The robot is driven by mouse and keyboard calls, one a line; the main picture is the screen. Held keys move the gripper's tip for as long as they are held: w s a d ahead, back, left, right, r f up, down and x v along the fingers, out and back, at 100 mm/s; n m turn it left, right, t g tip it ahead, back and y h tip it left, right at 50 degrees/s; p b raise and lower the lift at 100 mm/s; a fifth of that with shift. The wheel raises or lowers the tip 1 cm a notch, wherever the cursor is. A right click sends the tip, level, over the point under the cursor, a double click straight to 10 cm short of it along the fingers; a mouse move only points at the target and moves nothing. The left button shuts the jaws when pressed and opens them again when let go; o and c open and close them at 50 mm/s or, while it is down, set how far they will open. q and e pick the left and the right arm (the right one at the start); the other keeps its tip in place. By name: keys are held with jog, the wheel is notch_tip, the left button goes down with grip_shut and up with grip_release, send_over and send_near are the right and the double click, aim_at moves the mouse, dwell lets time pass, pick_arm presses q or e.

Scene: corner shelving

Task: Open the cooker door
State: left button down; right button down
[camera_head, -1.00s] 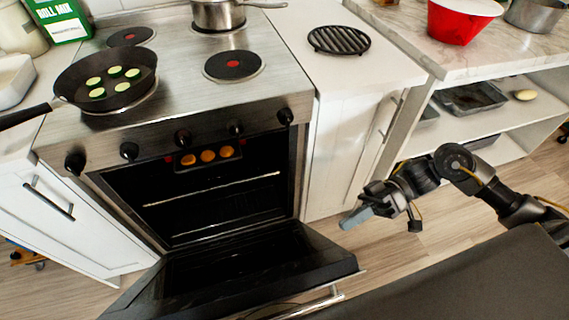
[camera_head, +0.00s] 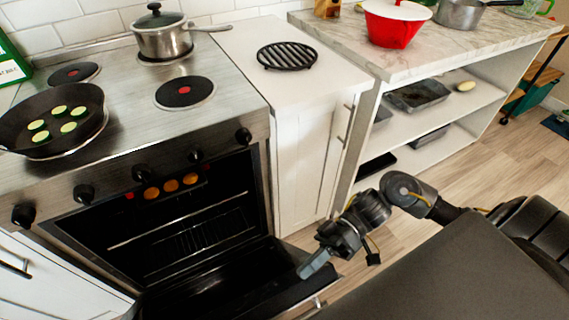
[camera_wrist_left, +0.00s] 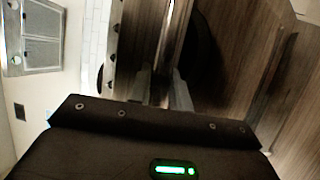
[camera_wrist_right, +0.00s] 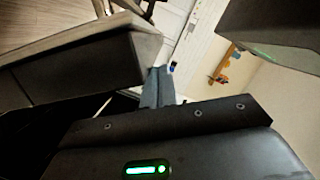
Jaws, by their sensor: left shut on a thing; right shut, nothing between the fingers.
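The cooker (camera_head: 130,165) stands at the left in the head view, with its dark cavity and racks exposed. The cooker door (camera_head: 215,285) is tilted down and open, its lower part cut off by the frame. A piece of its metal handle (camera_head: 318,302) shows at the door's outer edge. My left gripper (camera_wrist_left: 162,88) is outside the head view; in the left wrist view its fingers are shut on a bright metal bar, seemingly the door handle. My right gripper (camera_head: 315,266) is shut and empty, overlapping the door's right corner in view; contact cannot be told. It also shows in the right wrist view (camera_wrist_right: 158,88).
A pan with green slices (camera_head: 50,122) and a lidded pot (camera_head: 160,35) stand on the hob. A white cabinet (camera_head: 308,165) adjoins the cooker's right side, beside open shelving (camera_head: 440,115). Wooden floor (camera_head: 505,170) is free at the right.

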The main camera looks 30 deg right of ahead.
pick_arm(q)
jog(key=shift+w+a+f, duration=0.1)
jog(key=shift+w+f, duration=0.05)
jog(key=shift+f, duration=0.15)
pick_arm(e)
jog(key=shift+s+f, duration=0.1)
jog(key=shift+f, duration=0.05)
